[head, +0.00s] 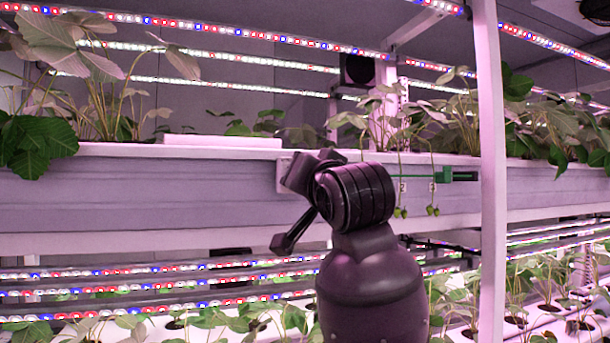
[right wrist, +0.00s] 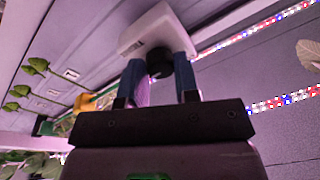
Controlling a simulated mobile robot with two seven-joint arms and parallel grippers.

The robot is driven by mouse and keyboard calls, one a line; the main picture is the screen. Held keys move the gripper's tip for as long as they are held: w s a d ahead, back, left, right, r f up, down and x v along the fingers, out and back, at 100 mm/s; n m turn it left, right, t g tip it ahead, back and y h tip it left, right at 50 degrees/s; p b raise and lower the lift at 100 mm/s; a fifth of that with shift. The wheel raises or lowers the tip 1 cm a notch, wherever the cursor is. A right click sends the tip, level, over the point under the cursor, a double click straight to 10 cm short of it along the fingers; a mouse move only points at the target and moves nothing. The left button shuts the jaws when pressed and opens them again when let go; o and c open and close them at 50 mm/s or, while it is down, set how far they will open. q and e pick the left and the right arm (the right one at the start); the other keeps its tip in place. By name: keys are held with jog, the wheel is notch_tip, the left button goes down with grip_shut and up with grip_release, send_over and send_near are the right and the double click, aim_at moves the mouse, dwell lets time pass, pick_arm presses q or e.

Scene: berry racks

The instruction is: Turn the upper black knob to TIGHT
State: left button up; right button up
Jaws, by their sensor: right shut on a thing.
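The black knob (right wrist: 160,60) sits on a small white plate (right wrist: 150,32) fixed to the rack's grey side panel. In the right wrist view the two blue fingers of my right gripper (right wrist: 159,72) are on either side of the knob and shut on it. Part of the white plate also shows in the head view (head: 283,177), left of my dark right wrist. That wrist hides the knob there. I cannot read the knob's setting or any TIGHT mark. My left gripper is not in view.
Green berries (head: 432,210) hang by numbered tags right of my wrist, near a green bar (head: 458,176). A yellow part (right wrist: 86,102) lies beside my fingers in the wrist view. A white upright post (head: 488,170) stands at right. Light strips and plants fill the shelves.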

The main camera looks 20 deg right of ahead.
jog(key=shift+m+h+p, duration=0.3)
jog(key=shift+m+p, duration=0.05)
jog(key=shift+m, duration=1.65)
jog(key=o, duration=0.9)
jog(key=shift+o, duration=0.2)
jog(key=s+f+b, duration=0.1)
jog(key=s+b, duration=0.1)
jog(key=s, duration=0.8)
jog(key=shift+s+f, duration=0.25)
jog(key=shift+s, duration=0.1)
jog(key=shift+r, duration=0.1)
